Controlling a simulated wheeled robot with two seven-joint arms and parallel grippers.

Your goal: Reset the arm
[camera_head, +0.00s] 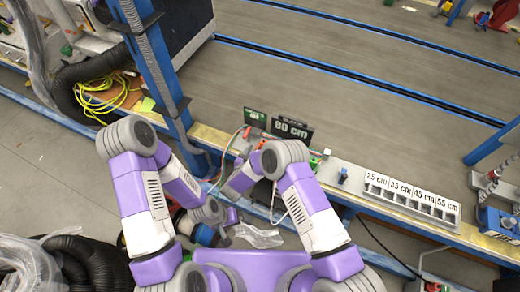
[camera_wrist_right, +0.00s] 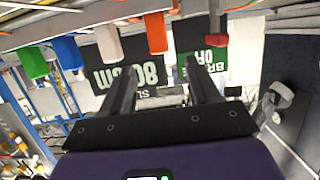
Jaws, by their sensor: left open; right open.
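My left gripper (camera_head: 230,228) is the lower one in the head view, low in front of the bench beside a clear plastic bag. It is small and partly hidden there, and I see nothing held in it. My right gripper (camera_wrist_right: 157,66) shows in the right wrist view with its two dark fingers apart and nothing between them. Beyond its fingers are a dark 80 cm sign (camera_wrist_right: 128,72) and a green-and-black sign (camera_wrist_right: 203,62), both upside down. In the head view my right forearm bends left toward the bench edge, and I cannot make out its fingers clearly.
Colored connectors, including an orange one (camera_wrist_right: 156,33) and a blue one (camera_wrist_right: 67,53), line the bench near my right gripper. A labeled grey rack (camera_head: 412,197) sits to the right. A blue post (camera_head: 155,65) stands behind my left arm. Yellow cable (camera_head: 108,95) lies at left.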

